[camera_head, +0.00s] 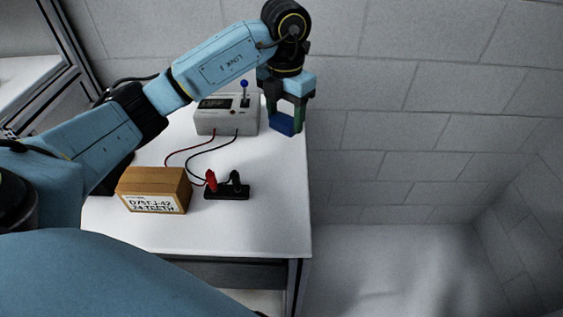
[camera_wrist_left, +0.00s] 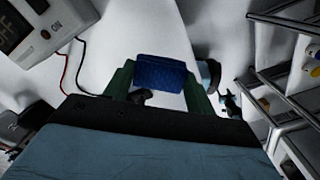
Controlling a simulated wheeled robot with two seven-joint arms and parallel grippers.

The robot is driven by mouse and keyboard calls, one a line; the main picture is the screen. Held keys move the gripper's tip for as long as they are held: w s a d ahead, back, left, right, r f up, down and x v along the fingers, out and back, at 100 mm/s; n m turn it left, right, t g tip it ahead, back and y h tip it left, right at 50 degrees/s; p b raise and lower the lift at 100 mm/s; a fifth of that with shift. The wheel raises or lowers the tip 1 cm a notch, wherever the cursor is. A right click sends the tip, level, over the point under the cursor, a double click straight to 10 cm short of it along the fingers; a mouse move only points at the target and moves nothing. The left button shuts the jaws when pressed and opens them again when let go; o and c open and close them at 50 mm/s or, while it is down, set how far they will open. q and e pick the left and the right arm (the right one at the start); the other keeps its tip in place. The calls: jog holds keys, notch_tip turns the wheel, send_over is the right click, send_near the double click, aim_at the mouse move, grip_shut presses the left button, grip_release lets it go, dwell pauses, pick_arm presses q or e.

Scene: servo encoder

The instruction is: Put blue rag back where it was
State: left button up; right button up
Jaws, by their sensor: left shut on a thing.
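My left gripper (camera_head: 285,118) is shut on the blue rag (camera_head: 281,124) and holds it near the far right corner of the white table. In the left wrist view the rag (camera_wrist_left: 160,73) looks like a dark blue folded block between the two green fingers of the left gripper (camera_wrist_left: 160,80). From these views I cannot tell how high the rag is above the table. My right gripper is not in view.
A grey power box (camera_head: 225,117) with a blue-knobbed lever stands left of the gripper on the table (camera_head: 265,215). Red and black leads run to a black clip block (camera_head: 228,192). A labelled brown box (camera_head: 153,190) sits beside it. The table's right front is clear.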

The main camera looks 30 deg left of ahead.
aim_at(282, 160)
pick_arm(q)
jog(key=n, duration=0.1)
jog(key=a+n, duration=0.1)
jog(key=n, duration=0.1)
jog(key=shift+w+f, duration=0.1)
jog(key=shift+f, duration=0.3)
notch_tip(282, 160, down, 10)
jog(key=shift+r+b, duration=0.1)
jog(key=shift+b, duration=0.35)
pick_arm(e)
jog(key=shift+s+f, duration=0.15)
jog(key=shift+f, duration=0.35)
pick_arm(q)
jog(key=o, duration=0.8)
jog(key=shift+f, duration=0.2)
jog(key=shift+o, duration=0.8)
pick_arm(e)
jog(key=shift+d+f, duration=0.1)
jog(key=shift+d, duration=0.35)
